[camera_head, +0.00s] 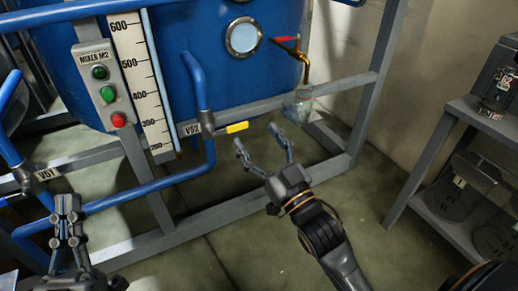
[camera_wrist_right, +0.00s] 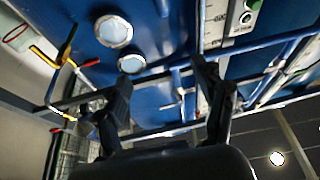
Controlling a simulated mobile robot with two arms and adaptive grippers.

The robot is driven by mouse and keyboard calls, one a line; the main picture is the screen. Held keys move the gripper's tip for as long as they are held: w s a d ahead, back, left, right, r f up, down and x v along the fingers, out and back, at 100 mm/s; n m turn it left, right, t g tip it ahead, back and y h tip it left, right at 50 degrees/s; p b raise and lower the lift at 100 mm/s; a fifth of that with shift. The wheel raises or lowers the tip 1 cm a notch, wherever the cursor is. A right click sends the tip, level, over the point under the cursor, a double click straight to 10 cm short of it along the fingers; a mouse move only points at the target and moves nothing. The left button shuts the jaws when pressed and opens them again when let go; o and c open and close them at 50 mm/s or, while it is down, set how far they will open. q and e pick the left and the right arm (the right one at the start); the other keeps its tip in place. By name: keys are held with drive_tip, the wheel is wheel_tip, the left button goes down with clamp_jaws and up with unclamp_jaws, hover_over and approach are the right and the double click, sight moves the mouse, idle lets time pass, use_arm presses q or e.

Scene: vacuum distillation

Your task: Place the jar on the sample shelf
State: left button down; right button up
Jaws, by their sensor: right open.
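A clear glass jar (camera_head: 304,103) is at the blue tank's frame, below the spout of the brass tap (camera_head: 296,52). What supports it is hard to make out. My right gripper (camera_head: 256,136) is open and empty, with its fingers spread, in front of the tank and to the lower left of the jar. Its spread fingers also show in the right wrist view (camera_wrist_right: 160,75), with nothing between them. The sample shelf (camera_head: 480,115) stands at the right edge of the head view. My left gripper (camera_head: 68,197) is at the lower left, fingers close together; its opening is unclear.
The lower board (camera_head: 450,222) has dark round places. A grey frame (camera_head: 250,205) and blue pipes surround the tank (camera_head: 205,50). A yellow-handled valve (camera_head: 237,127) sticks out near my right gripper. Floor between frame and shelf is clear.

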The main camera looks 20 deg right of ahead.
drive_tip(key=s+a+r+t+y, duration=0.3)
drive_tip(key=s+a+r, duration=0.3)
drive_tip(key=s, duration=0.4)
drive_tip(key=shift+s+a, duration=0.15)
drive_tip(key=shift+s, duration=0.2)
idle(0.6)
